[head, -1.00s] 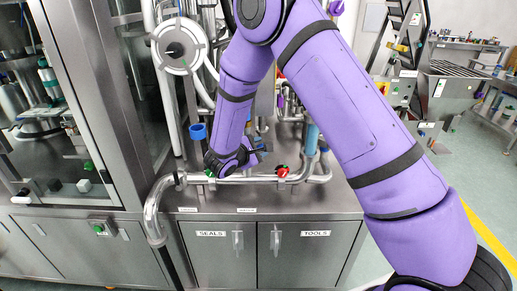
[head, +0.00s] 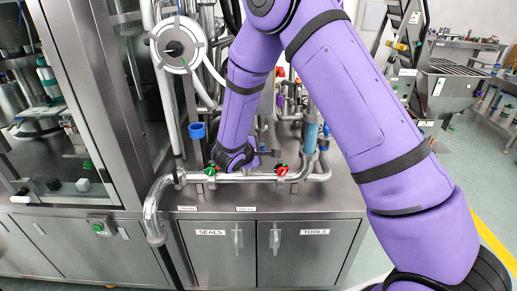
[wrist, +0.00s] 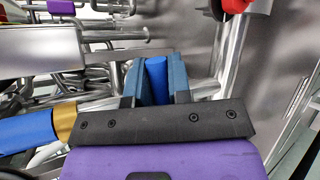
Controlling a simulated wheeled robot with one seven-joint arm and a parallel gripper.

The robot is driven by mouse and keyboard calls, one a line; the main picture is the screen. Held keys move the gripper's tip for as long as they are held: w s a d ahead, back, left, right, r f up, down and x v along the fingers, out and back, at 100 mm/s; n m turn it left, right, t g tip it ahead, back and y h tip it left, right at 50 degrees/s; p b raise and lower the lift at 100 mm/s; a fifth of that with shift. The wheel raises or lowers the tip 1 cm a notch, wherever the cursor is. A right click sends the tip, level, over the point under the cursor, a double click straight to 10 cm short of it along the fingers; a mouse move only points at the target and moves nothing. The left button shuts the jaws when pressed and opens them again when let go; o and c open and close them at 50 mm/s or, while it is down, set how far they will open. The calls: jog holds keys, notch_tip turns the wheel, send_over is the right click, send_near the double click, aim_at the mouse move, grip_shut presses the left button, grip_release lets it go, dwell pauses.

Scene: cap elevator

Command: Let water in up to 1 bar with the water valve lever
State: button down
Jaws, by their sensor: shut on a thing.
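In the wrist view my gripper (wrist: 156,64) is shut on a short blue handle (wrist: 156,82), which stands between its two dark blue fingers. I take it for the water valve lever; its base is hidden behind the gripper. In the head view my gripper (head: 262,153) is low over the pipework, behind the front pipe. My forearm and wrist cover much of what it holds there. I can make out no readable pressure gauge.
A green-handled valve (head: 210,169) and a red-handled valve (head: 282,170) sit on the front pipe (head: 240,178). A blue cup-like part (head: 198,131) is to the left and a blue cylinder (head: 310,134) to the right. A glass-fronted cabinet (head: 60,90) stands at the left.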

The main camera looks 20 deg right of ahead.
jog(key=shift+f+m+y, duration=0.6)
jog(key=shift+m+y, duration=0.1)
jog(key=shift+y, duration=0.2)
jog(key=c, duration=1.1)
grip_release()
jog(key=shift+o, duration=0.2)
jog(key=v, duration=1)
jog(key=shift+s+a+r, duration=0.15)
jog(key=shift+s+r, duration=0.05)
jog(key=shift+s, duration=0.15)
